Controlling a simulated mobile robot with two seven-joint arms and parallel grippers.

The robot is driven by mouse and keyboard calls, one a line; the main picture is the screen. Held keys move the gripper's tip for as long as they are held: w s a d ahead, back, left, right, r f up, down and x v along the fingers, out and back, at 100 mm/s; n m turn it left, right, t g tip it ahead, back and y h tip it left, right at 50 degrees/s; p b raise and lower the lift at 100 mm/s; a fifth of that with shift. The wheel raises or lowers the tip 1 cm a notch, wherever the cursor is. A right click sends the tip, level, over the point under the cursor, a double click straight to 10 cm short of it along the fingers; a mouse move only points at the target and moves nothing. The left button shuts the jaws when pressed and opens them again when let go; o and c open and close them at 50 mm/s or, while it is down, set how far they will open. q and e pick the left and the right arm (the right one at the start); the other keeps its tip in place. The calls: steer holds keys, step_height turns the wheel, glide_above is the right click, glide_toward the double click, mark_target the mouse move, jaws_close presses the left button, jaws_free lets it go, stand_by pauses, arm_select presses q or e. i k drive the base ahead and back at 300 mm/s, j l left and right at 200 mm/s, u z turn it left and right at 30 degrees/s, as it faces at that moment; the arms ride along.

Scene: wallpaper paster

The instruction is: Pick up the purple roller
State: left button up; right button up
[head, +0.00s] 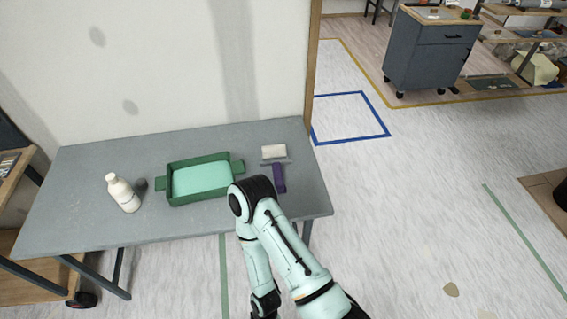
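The purple roller (279,180) lies on the right part of the grey table (90,215). Its purple handle points toward the front edge, and a pale roller head appears to lie behind it. My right arm comes up from the bottom of the head view, bends just left of and in front of the handle, and runs back down. The arm covers some of the table's front edge near the roller. My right gripper is not visible, and its link leaves the picture at the bottom. My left gripper is not in view.
A green tray (171,194) with a light teal inside stands left of the roller. A wall is behind the table. Open floor (420,210) lies to the right; a dark cabinet (425,55) stands beyond.

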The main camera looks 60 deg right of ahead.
mark_target(278, 175)
steer(key=z, duration=1.95)
